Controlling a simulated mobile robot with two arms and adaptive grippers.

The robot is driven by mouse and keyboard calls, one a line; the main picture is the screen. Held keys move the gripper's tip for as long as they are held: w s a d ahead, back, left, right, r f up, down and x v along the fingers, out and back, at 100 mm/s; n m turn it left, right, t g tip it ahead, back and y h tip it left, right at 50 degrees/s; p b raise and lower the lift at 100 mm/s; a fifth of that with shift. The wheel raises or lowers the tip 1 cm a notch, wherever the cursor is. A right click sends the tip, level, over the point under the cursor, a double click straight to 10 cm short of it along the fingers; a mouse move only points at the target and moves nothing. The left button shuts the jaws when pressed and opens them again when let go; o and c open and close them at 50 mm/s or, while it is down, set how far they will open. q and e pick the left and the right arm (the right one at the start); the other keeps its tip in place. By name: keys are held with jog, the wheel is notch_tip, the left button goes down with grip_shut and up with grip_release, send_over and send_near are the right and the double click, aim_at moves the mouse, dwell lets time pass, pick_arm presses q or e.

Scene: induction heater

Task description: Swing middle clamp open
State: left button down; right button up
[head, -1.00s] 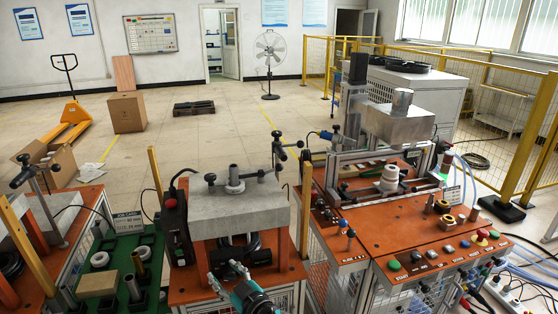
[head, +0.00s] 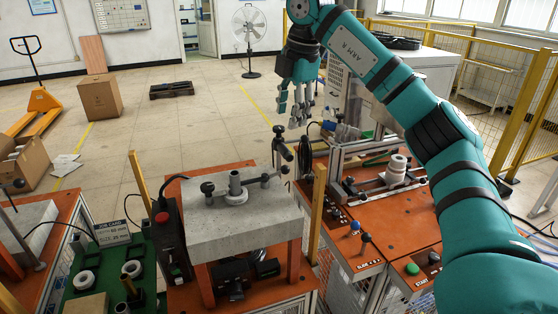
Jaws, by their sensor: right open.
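The middle clamp (head: 262,181) lies across the top of the grey block (head: 225,215) on the middle station. Its dark upright post and handle (head: 281,150) stand at the block's right back corner. Its arm reaches left toward a grey ring with a short tube (head: 236,190), with a black knob (head: 207,188) at the left. My right gripper (head: 296,115) is open and empty, fingers pointing down. In the picture it shows above and slightly right of the clamp handle, apart from it. My left gripper is out of view.
Yellow posts (head: 319,210) (head: 138,178) flank the middle station. A black control box with a red button (head: 163,218) stands left of the block. The orange press table (head: 395,215) with a white stepped part (head: 396,170) is at right, partly behind my right arm.

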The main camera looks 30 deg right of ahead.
jog(key=d, duration=0.1)
jog(key=b, duration=0.1)
send_near(285, 166)
jog(key=p+x, duration=0.2)
jog(key=x, duration=0.7)
jog(key=shift+d+f, duration=0.1)
jog(key=shift+f, duration=0.45)
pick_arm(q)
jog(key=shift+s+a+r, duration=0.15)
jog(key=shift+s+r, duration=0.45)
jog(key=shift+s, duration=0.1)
pick_arm(e)
grip_shut()
